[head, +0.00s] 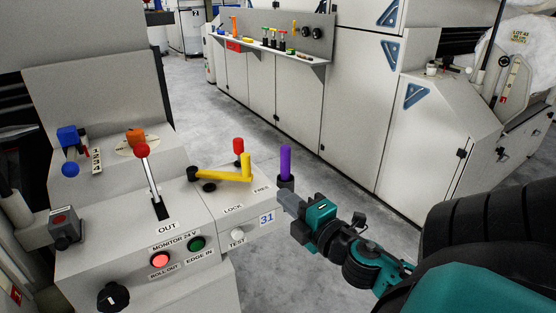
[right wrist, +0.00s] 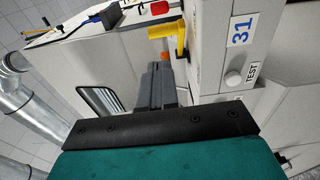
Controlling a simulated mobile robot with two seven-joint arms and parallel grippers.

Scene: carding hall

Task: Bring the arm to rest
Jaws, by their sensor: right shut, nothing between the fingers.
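My right arm comes in from the lower right of the head view. Its gripper (head: 288,200) is beside the right side of a grey control console (head: 80,250), close to the blue 31 label (head: 267,218). In the right wrist view the two dark fingers (right wrist: 155,85) lie together, with nothing seen between them. A purple handle (head: 285,162) with a dark base stands just beyond the fingertips in the head view; whether they touch cannot be told. My left gripper is not in view.
The console carries a yellow lever (head: 222,175), a red-knobbed lever (head: 142,151), a lit red button (head: 160,260), a green button (head: 196,244) and a white test button (head: 237,235).

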